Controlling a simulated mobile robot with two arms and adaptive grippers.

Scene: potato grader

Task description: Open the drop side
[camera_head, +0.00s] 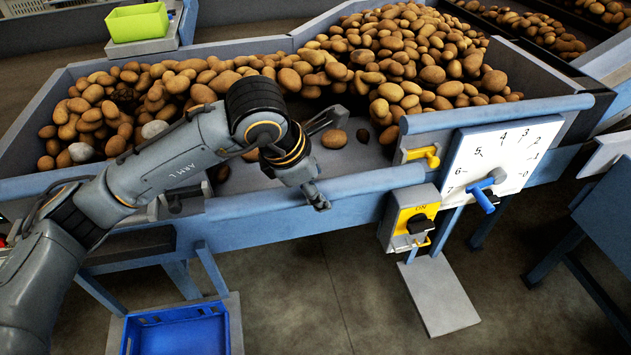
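The drop side (375,185) is the blue-grey front section of the potato trough, with a rounded top rail. It looks upright. A yellow latch handle (424,155) sits on a grey plate at its right end. My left gripper (322,162) is at the middle of this rail, with one finger on the trough side and the other in front of the rail. The fingers are spread apart; I cannot tell whether they touch the rail. My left arm hides the left part of the drop side. My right gripper is not in view.
Potatoes (400,60) heap in the trough, with a mostly bare patch behind the rail. A dial panel (505,155) with a blue pointer and a yellow switch box (413,220) are at the right. A blue crate (180,330) stands below. A green bin (137,22) is at the back.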

